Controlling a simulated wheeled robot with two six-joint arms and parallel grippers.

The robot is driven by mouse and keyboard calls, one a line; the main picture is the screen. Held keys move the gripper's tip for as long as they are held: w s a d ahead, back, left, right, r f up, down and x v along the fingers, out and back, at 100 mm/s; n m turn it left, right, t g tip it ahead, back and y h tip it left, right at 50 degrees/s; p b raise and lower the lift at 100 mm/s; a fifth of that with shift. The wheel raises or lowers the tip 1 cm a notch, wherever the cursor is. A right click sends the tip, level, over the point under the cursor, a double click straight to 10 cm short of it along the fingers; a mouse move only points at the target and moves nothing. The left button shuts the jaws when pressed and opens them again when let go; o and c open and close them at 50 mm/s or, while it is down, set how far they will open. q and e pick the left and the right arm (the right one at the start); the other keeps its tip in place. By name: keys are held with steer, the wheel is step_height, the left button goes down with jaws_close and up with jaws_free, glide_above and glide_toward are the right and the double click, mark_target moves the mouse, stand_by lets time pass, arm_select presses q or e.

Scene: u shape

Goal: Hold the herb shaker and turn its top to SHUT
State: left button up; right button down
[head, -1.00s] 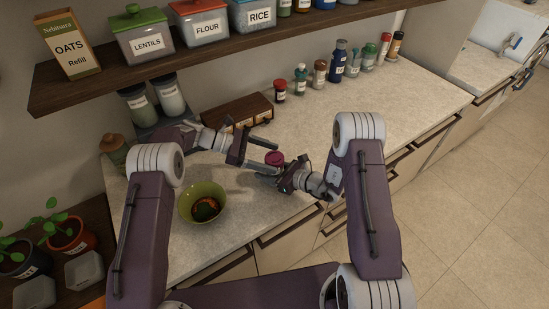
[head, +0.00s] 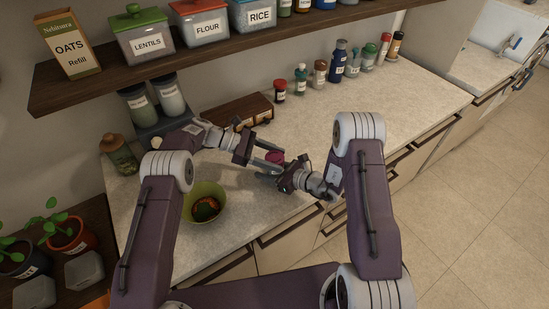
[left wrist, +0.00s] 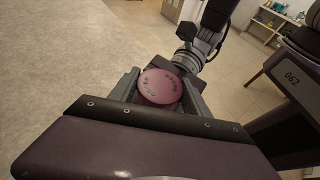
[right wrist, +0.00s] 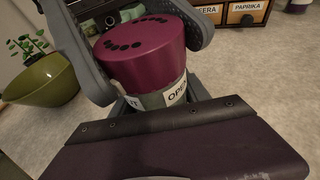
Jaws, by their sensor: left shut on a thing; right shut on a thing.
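The herb shaker has a magenta top with dark holes; it stands upright between my two grippers, small in the head view (head: 275,156). My right gripper (head: 278,173) is shut on the shaker's body. My left gripper (head: 270,160) is shut on the top, its fingers on either side of the magenta disc (left wrist: 160,87) in the left wrist view. The pointer mark cannot be made out.
A green bowl (head: 203,187) stands on the counter (head: 330,120) left of the grippers. A wooden spice drawer box (head: 240,113) lies behind them. Several bottles and jars (head: 338,63) line the wall. A shelf (head: 190,63) with canisters overhangs the back. Counter to the right is clear.

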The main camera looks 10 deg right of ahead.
mark_target(275, 157)
arm_select(q)
steer(key=shift+a+m, duration=0.1)
steer(key=shift+m, duration=0.2)
steer(key=o, duration=1.4)
step_height(275, 157, up, 10)
